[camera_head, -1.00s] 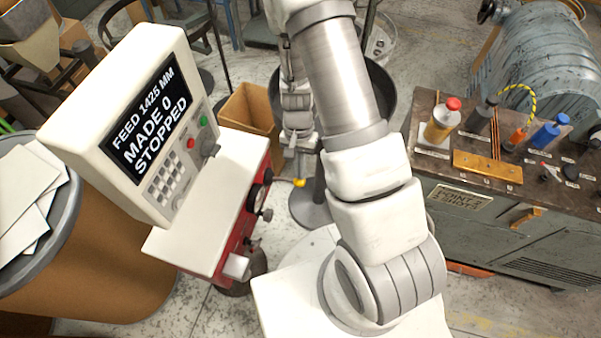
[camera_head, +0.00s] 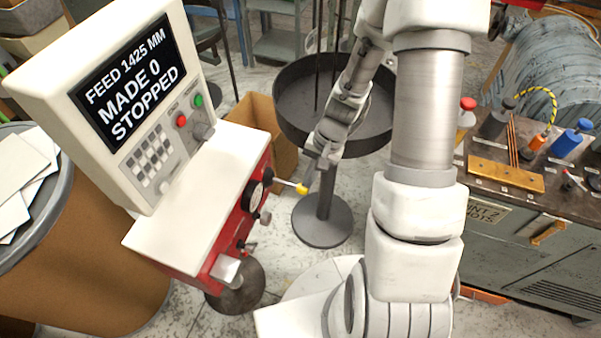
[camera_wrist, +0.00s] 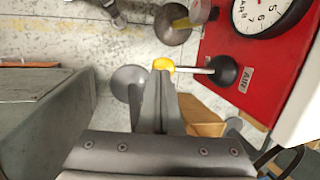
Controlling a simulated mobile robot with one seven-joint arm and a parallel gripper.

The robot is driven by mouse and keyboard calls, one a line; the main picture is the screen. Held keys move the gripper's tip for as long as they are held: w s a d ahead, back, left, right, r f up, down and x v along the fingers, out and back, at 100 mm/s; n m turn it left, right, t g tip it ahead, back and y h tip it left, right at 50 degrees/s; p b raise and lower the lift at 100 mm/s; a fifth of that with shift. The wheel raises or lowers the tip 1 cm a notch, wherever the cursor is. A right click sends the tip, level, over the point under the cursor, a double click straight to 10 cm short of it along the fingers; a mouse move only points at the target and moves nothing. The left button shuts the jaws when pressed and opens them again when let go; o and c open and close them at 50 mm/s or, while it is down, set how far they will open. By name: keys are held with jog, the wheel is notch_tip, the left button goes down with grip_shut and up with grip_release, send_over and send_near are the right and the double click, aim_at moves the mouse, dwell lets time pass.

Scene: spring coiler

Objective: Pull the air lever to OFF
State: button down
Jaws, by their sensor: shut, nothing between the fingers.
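The air lever is a thin metal rod with a yellow knob (camera_head: 302,190), sticking out from the red front of the coiler. In the wrist view the yellow knob (camera_wrist: 163,64) is at the end of the rod, which runs right to a black round pivot beside an AIR label (camera_wrist: 246,80). My gripper (camera_head: 309,182) is shut with nothing in it, and its tips are right at the knob. In the wrist view the shut fingers (camera_wrist: 162,80) reach up to the knob's lower edge; whether they touch it I cannot tell. No OFF mark is readable.
A pressure gauge (camera_wrist: 268,12) sits beside the lever on the red panel. The control screen (camera_head: 125,80) reads STOPPED. A dark round tray on a stand (camera_head: 290,110) and a cardboard box (camera_head: 262,125) are behind my gripper. A cluttered workbench (camera_head: 535,225) stands at right.

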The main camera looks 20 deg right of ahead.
jog(key=f+b, duration=0.3)
jog(key=b, duration=0.1)
jog(key=shift+s+d+f, duration=0.25)
jog(key=shift+f, duration=0.15)
jog(key=shift+s+f, duration=0.1)
jog(key=shift+f, duration=0.1)
dwell(0.3)
jog(key=s+d+r+p, duration=0.1)
jog(key=d+r+p, duration=0.1)
jog(key=r, duration=0.4)
jog(key=s+d+r+p, duration=0.1)
jog(key=d+r+p, duration=0.1)
jog(key=d+r, duration=0.3)
jog(key=shift+d+r, duration=0.3)
jog(key=shift+r, duration=0.35)
